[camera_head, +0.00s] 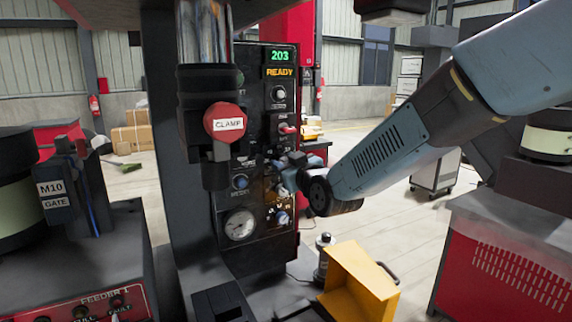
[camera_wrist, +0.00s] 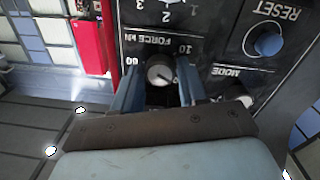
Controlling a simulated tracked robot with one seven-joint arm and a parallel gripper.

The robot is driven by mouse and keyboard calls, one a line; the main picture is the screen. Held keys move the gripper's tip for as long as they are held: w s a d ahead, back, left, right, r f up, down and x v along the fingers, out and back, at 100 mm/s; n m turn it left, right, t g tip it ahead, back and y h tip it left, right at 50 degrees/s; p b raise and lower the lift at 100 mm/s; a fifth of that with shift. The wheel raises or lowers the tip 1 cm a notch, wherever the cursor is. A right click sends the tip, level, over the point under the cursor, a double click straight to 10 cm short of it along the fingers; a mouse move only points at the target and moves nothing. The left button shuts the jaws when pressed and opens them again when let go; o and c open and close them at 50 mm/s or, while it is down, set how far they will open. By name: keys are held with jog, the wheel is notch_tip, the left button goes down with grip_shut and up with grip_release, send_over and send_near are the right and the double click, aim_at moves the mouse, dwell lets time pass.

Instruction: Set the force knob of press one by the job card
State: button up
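The display (camera_head: 280,56) reads 203 and READY. I cannot make out a job card.
A RESET button (camera_wrist: 268,42) and a MODE knob (camera_wrist: 238,95) sit close by on the panel. A red CLAMP knob (camera_head: 225,122) stands out in front. A pressure gauge (camera_head: 239,225) is low on the panel. A yellow bin (camera_head: 362,270) stands below my arm.

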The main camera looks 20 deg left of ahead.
jog(key=c, duration=0.7)
jog(key=shift+o, duration=0.2)
jog(key=shift+m, duration=1.7)
jog(key=o, duration=1)
jog(key=shift+o, duration=0.2)
jog(key=shift+s+d, duration=0.1)
jog(key=v, duration=1.3)
jog(key=shift+d, duration=0.25)
jog(key=shift+s, duration=0.2)
